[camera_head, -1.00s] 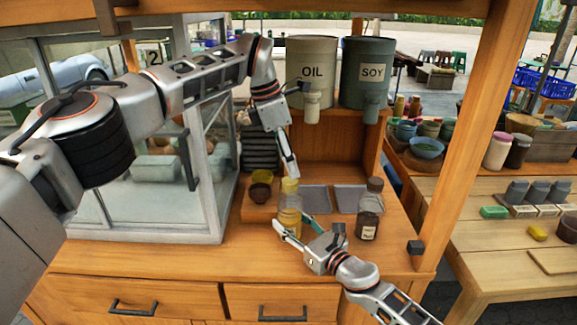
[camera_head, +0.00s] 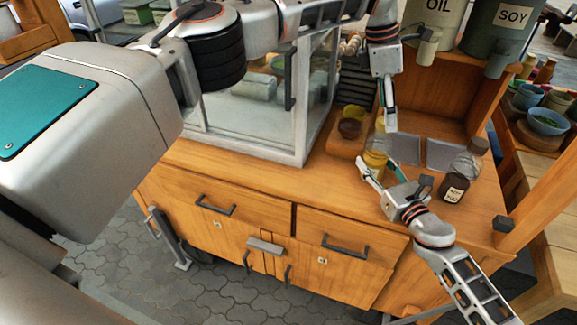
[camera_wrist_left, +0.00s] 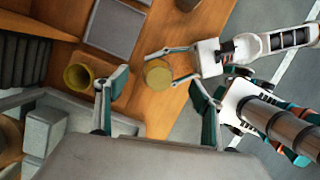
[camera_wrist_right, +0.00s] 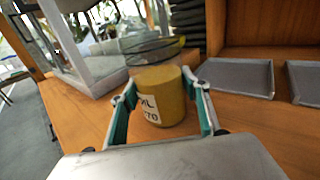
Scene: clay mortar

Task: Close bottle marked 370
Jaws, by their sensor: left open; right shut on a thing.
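The bottle (camera_head: 375,160) holds yellow liquid and stands upright on the wooden counter. In the right wrist view its label (camera_wrist_right: 150,108) ends in 370, and its upper part is clear. My right gripper (camera_head: 372,178) is shut around its lower body from the front. My left gripper (camera_head: 390,124) hangs open, pointing down beside the bottle's top. Whether this cap is fully seated cannot be told.
A dark-capped bottle (camera_head: 455,188) stands to the right. A small yellowish-brown pot (camera_head: 349,128) stands left of the 370 bottle. Grey trays (camera_head: 442,153) lie behind, below the OIL (camera_head: 436,22) and SOY (camera_head: 509,22) containers. A glass case (camera_head: 260,105) is at left.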

